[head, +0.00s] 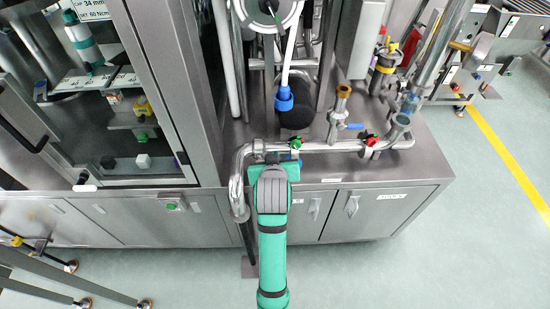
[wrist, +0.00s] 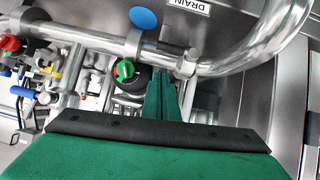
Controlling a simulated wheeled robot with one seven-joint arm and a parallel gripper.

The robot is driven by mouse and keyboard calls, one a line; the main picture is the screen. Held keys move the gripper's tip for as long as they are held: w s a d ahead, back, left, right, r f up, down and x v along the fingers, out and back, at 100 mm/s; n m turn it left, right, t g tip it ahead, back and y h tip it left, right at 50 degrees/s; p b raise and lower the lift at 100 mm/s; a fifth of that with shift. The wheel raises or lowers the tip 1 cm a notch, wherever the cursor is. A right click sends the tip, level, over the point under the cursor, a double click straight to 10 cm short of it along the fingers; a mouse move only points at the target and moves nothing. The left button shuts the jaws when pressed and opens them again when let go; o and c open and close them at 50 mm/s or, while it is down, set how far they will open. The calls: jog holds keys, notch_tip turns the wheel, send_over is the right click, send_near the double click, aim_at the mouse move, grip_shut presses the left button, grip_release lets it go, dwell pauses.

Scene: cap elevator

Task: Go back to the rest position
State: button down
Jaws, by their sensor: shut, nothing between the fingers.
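My gripper (wrist: 163,90) shows in the wrist view as two green fingers close together, with nothing visible between them. The fingers point toward a steel pipe (wrist: 85,35) and a valve with a green and red knob (wrist: 124,69). Whether they touch the pipe cannot be told. In the head view my green arm reaches forward from the bottom centre to the front of the machine.
The horizontal steel pipe (head: 335,148) with green and red valve knobs runs just beyond my wrist. A steel cabinet (head: 380,205) stands below it, and a glass-fronted enclosure (head: 130,120) is at left. Open floor (head: 450,250) lies at right; metal bars (head: 60,285) lie lower left.

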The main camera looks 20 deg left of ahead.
jog(key=v, duration=0.7)
jog(key=shift+s+d, duration=0.2)
jog(key=shift+d, duration=0.05)
jog(key=shift+r, duration=0.15)
jog(key=s+d+f+m+t+h, duration=0.1)
jog(key=s+d+f, duration=0.3)
jog(key=s+f, duration=0.25)
jog(key=s+d+f+m+t, duration=0.1)
jog(key=s+d+f, duration=0.2)
jog(key=s+f, duration=0.3)
jog(key=s+d+m+t+h, duration=0.1)
jog(key=s+d, duration=0.2)
jog(key=s, duration=0.7)
jog(key=s+d+m+t, duration=0.1)
jog(key=s+d, duration=0.2)
jog(key=s, duration=0.8)
jog(key=shift+d+r+t+h, duration=0.2)
jog(key=shift+d+t+h, duration=0.1)
jog(key=shift+h, duration=0.1)
jog(key=shift+s, duration=0.2)
